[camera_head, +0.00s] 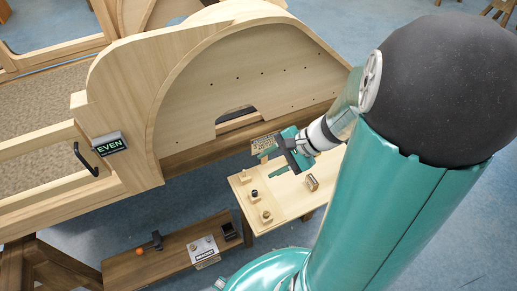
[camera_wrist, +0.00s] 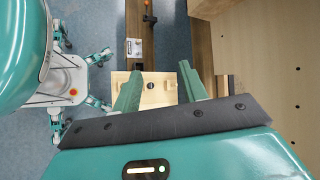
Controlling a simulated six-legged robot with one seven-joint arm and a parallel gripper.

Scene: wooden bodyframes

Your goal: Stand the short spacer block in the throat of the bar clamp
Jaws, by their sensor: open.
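My gripper (camera_head: 280,154) is open and empty above the small wooden table (camera_head: 288,203). In the wrist view its two teal fingers (camera_wrist: 160,84) stand wide apart, with the table (camera_wrist: 123,76) below and beyond them. Small pieces stand along the table: a pale block (camera_head: 245,176), a dark-topped piece (camera_head: 254,194), another block (camera_head: 266,216) and a brownish block (camera_head: 312,183). I cannot tell which is the short spacer block. A black tool with an orange end (camera_head: 155,241), perhaps the bar clamp, is on the low dark bench; its throat is too small to make out.
The dark bench (camera_head: 125,270) also holds a labelled box (camera_head: 204,252) and a black tray (camera_head: 229,231). A large wooden bodyframe (camera_head: 120,85) rises behind the table, with a black handle (camera_head: 84,160) and an "EVEN" display (camera_head: 110,145). Blue floor shows between them.

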